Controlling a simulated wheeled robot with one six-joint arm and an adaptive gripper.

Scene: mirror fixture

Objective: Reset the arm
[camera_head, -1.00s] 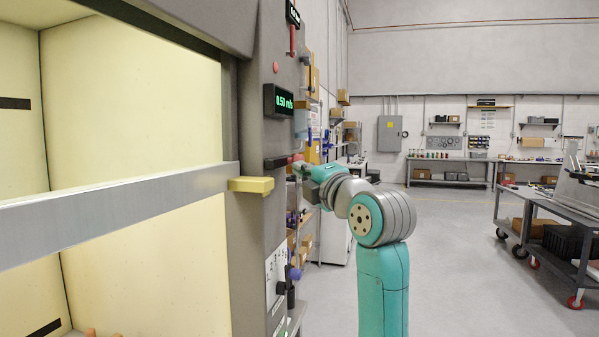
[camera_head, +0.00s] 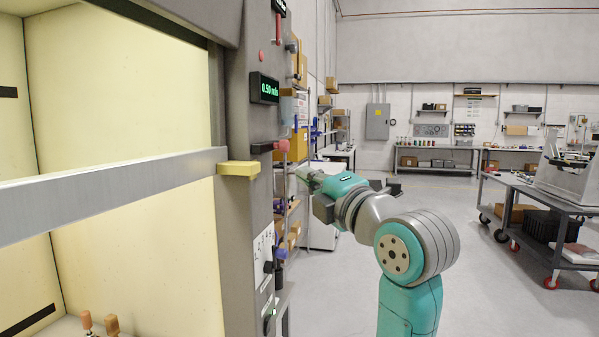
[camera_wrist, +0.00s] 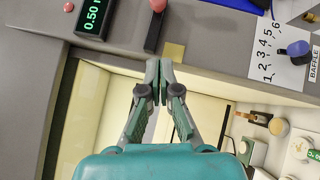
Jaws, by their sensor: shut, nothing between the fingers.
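My arm reaches out at the right of the fume hood in the head view, and my gripper (camera_head: 306,173) is beside the hood's front post (camera_head: 232,120). The gripper is shut and empty. In the wrist view its fingertips (camera_wrist: 159,70) meet in front of the hood's face, close to the yellow block (camera_wrist: 174,52) in the picture. A dark lever with a pink-red knob (camera_head: 283,146) sticks out of the post, up and left of the gripper in the head view. The knob also shows in the wrist view (camera_wrist: 158,5), apart from the fingers.
The hood's grey sash bar (camera_head: 110,190) crosses the opening at the left, with a yellow handle (camera_head: 239,168) at its end. A green display (camera_head: 265,88) reads 0.50. Wheeled carts (camera_head: 555,195) stand at the right. The floor (camera_head: 460,230) between is clear.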

